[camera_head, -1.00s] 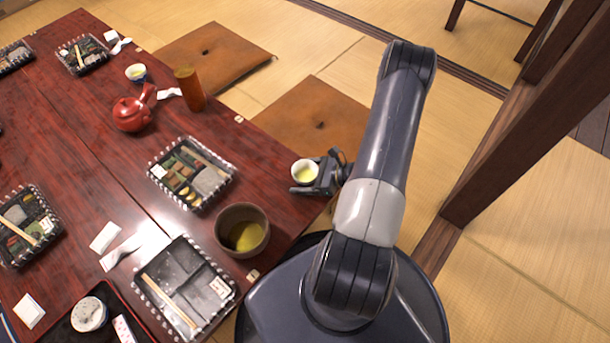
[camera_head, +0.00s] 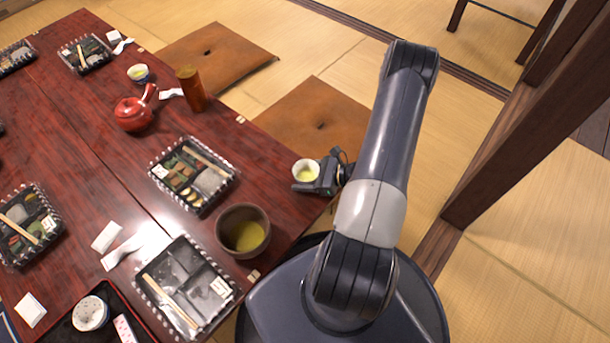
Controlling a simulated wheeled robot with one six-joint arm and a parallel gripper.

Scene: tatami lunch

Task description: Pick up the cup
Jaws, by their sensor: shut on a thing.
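A small white cup (camera_head: 305,172) with yellow-green liquid in it is near the right edge of the red-brown table (camera_head: 105,190). My gripper (camera_head: 308,184) is shut on this cup, which looks upright. From this angle I cannot tell whether the cup's base touches the table. Part of the cup's side is hidden by the gripper. Another small cup (camera_head: 138,74) with a blue pattern stands farther back on the table, by the red teapot.
A brown bowl (camera_head: 243,232) of green tea stands just left of my gripper. A bento tray (camera_head: 193,174), a red teapot (camera_head: 134,112) and a brown cylinder (camera_head: 190,89) stand on the table. A floor cushion (camera_head: 312,125) lies behind the gripper. A wooden post (camera_head: 525,140) rises at right.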

